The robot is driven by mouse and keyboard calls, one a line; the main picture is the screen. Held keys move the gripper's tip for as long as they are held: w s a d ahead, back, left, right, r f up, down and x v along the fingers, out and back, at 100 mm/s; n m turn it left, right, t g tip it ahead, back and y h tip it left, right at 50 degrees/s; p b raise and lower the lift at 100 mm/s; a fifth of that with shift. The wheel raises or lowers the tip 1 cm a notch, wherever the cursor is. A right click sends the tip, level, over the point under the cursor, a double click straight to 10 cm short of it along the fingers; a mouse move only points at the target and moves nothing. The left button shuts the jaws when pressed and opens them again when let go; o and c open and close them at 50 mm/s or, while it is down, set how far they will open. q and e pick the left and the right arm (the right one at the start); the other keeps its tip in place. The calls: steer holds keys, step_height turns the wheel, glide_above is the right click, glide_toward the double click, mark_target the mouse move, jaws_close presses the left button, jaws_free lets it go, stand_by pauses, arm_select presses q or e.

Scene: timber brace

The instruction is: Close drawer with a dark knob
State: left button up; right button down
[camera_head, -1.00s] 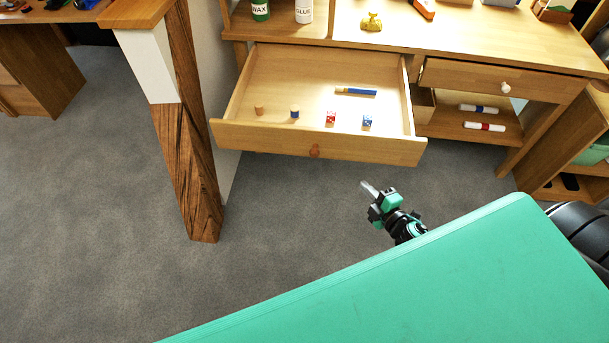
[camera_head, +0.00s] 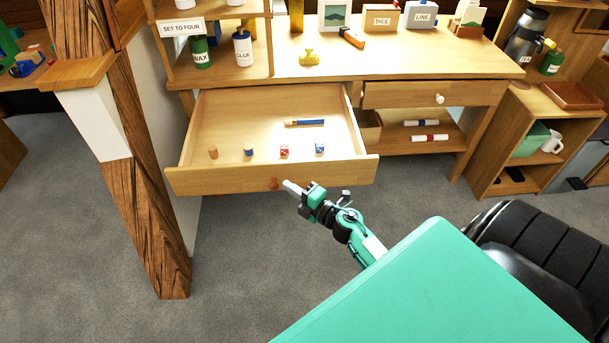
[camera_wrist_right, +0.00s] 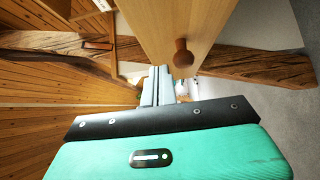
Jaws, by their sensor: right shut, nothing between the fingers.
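The open drawer (camera_head: 330,171) sticks out from the desk at the centre-left of the head view. Its front carries a reddish-brown knob (camera_head: 273,184), which also shows in the right wrist view (camera_wrist_right: 183,54). A second drawer (camera_head: 400,96) to the right has a pale knob (camera_head: 439,99) and looks closed. My right gripper (camera_head: 289,186) is shut and empty. Its fingertips are close beside the reddish-brown knob, at the drawer front; I cannot tell whether they touch. In the right wrist view the shut fingers (camera_wrist_right: 157,84) point past the knob and the drawer front. My left gripper is not in view.
The drawer holds a blue marker (camera_head: 305,122), a red die (camera_head: 284,150), a blue die (camera_head: 320,148) and small pegs (camera_head: 213,152). A timber post (camera_head: 150,215) stands close at the drawer's left. Grey floor (camera_head: 240,260) is clear in front.

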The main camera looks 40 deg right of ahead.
mark_target(280, 170)
steer(key=shift+w+d, duration=0.55)
steer(key=shift+w, duration=0.35)
steer(key=shift+w+d, duration=0.5)
steer(key=shift+w, duration=0.4)
